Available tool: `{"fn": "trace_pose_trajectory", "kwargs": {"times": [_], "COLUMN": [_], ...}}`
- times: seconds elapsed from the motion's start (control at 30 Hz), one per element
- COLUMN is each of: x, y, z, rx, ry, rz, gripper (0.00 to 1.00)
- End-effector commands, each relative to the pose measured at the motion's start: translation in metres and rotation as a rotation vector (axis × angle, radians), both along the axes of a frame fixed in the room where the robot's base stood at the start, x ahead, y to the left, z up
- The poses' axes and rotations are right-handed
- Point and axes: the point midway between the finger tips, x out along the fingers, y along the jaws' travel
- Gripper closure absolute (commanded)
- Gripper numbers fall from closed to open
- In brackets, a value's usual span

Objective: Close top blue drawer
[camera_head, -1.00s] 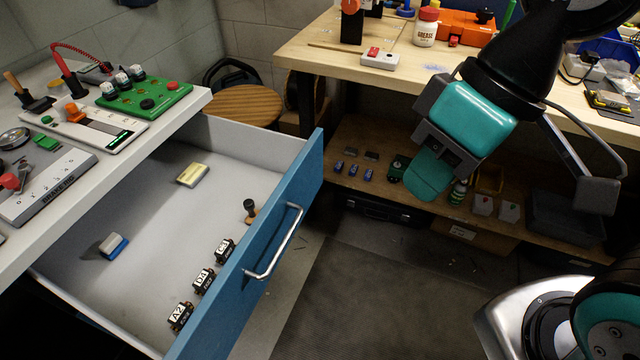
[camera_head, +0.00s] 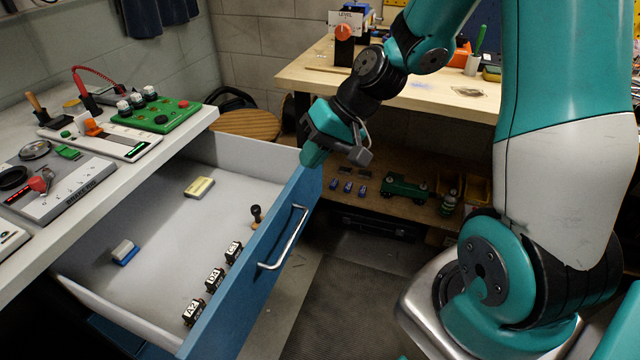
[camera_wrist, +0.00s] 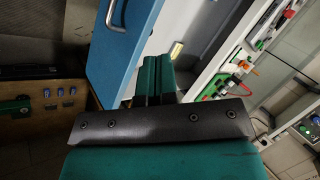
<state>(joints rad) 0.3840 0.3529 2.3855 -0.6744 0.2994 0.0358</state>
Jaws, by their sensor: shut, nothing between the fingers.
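The blue drawer (camera_head: 240,297) is pulled out from under the white bench, with its metal handle (camera_head: 284,240) on the outer face. Inside lie a yellow-and-white block (camera_head: 199,187), a blue-and-white block (camera_head: 124,252), a dark stamp-like piece (camera_head: 256,214) and several small labelled black blocks (camera_head: 214,280). My gripper (camera_head: 313,155) is at the far upper corner of the drawer front. In the wrist view its teal fingers (camera_wrist: 153,80) are together and empty, beside the blue front (camera_wrist: 122,45). I cannot tell whether they touch it.
The white bench top (camera_head: 150,160) holds a green panel (camera_head: 158,117) with knobs and other devices. A wooden workbench (camera_head: 420,100) stands behind, with a low shelf (camera_head: 400,207) holding a green toy vehicle (camera_head: 403,188). Dark floor lies clear in front of the drawer.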

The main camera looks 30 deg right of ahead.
Motion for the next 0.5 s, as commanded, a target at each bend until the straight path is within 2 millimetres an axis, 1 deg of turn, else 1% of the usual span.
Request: {"fn": "trace_pose_trajectory", "kwargs": {"times": [0.03,0.07,0.1,0.2,0.3,0.33,0.4,0.5], "x": [0.011,0.017,0.022,0.026,0.023,0.022,0.02,0.021], "y": [-0.033,-0.05,-0.071,-0.117,-0.147,-0.154,-0.164,-0.169], "z": [-0.027,-0.038,-0.054,-0.087,-0.111,-0.116,-0.124,-0.132], "rx": [0.05,0.074,0.107,0.171,0.216,0.225,0.241,0.249], "ry": [0.021,0.023,0.022,0.021,0.016,0.016,0.012,0.01], "rz": [-0.13,-0.196,-0.283,-0.469,-0.6,-0.627,-0.674,-0.7], "gripper": [1.0,1.0,1.0,1.0,1.0,1.0,1.0,1.0]}}
